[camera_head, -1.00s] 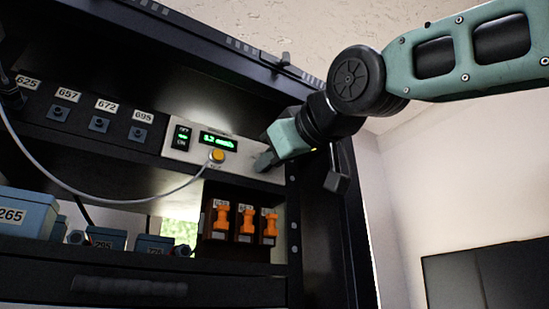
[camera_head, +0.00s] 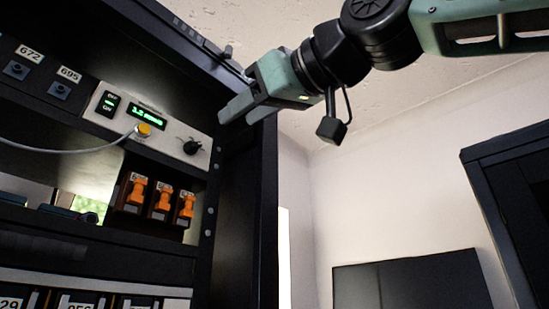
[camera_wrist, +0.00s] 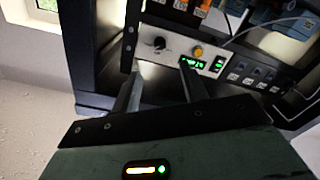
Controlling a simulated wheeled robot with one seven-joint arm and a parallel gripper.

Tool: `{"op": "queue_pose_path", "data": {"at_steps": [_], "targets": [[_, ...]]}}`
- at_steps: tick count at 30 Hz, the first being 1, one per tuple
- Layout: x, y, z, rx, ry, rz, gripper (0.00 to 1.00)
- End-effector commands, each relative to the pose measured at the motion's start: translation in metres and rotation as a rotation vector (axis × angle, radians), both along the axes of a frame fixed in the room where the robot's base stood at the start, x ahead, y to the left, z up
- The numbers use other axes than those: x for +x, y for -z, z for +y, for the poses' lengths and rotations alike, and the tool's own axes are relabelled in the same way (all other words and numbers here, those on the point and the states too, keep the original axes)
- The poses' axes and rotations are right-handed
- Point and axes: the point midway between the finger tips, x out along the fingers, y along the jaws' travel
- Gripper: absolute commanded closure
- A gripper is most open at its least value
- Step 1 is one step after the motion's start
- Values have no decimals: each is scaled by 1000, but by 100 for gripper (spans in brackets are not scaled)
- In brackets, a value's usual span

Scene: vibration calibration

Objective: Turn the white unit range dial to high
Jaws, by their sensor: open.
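The white unit (camera_head: 146,126) is set in the dark rack, with a green-lit display (camera_head: 147,117), a switch and a yellow knob or connector (camera_head: 143,130). Its black range dial (camera_head: 192,147) is at the right end of the panel and fully uncovered. The dial also shows in the wrist view (camera_wrist: 159,43). I cannot read its markings. My gripper (camera_head: 222,118) is open and empty, up and to the right of the dial, apart from it, near the rack's right post. In the wrist view my gripper's fingers (camera_wrist: 160,85) are spread below the white panel (camera_wrist: 176,46).
The rack's right post (camera_head: 240,200) stands beside the unit. Orange-handled parts (camera_head: 160,200) sit below it. A grey cable (camera_head: 70,151) runs left from the yellow connector. Labelled mounts (camera_head: 59,90) are at left. Open room lies right of the rack.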

Motion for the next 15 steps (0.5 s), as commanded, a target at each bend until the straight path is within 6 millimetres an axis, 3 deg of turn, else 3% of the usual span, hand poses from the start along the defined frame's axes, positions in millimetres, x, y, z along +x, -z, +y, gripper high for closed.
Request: {"op": "queue_pose_path", "data": {"at_steps": [6, 15], "targets": [[-26, 1, -29, 1, -1, -1, 56], [-35, 0, -41, -1, 0, 1, 56]]}}
